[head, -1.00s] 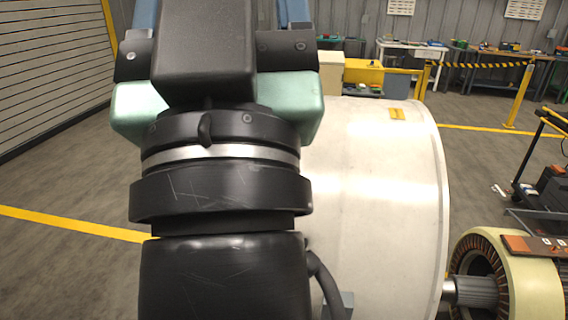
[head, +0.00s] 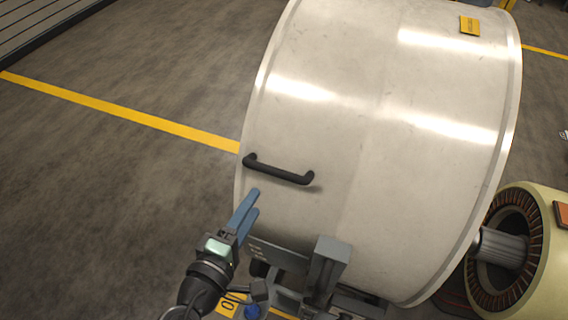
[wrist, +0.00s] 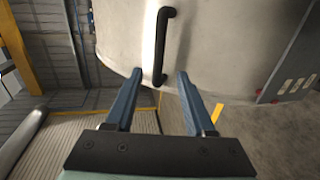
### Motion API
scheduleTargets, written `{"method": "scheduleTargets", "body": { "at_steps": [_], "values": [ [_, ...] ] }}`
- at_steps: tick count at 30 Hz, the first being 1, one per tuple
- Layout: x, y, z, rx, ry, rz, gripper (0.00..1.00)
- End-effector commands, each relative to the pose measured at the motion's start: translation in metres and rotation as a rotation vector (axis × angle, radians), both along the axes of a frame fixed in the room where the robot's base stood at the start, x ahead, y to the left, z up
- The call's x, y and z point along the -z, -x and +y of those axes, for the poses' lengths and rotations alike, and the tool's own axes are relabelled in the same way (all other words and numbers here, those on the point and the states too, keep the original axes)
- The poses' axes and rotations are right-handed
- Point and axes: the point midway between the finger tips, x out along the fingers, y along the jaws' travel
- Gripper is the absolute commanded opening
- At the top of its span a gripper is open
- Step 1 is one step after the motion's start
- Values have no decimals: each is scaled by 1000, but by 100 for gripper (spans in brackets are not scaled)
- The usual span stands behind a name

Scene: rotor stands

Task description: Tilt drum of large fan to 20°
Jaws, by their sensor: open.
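The large fan's drum (head: 350,130) is a big off-white cylinder filling the middle and right of the head view. A black bar handle (head: 279,169) is fixed to its side near the left rim. My gripper (head: 246,209) is open and empty, just below the handle's left end in the head view. In the wrist view, the handle (wrist: 160,45) runs lengthwise between and beyond the two blue fingers (wrist: 155,80). Its near end lies about level with the fingertips. I cannot tell how much depth separates them. The drum's tilt angle is not readable here.
A grey stand bracket (head: 325,268) sits under the drum, close to my gripper. A cream motor with copper windings (head: 510,250) stands at the right, its shaft toward the drum. The floor left of the drum is clear, crossed by a yellow line (head: 120,112).

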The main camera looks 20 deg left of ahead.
Motion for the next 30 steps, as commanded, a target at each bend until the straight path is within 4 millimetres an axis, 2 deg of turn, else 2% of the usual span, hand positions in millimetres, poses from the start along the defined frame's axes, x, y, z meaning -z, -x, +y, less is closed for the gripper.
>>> {"method": "scheduleTargets", "body": {
  "at_steps": [9,15,21,30],
  "values": [
    [10,-66,-3,4,-4,-3,55],
    [17,-98,-4,3,-4,-3,55],
    [21,-112,-5,2,-6,-1,55],
    [22,-115,-5,2,-7,-2,55]
  ]
}}
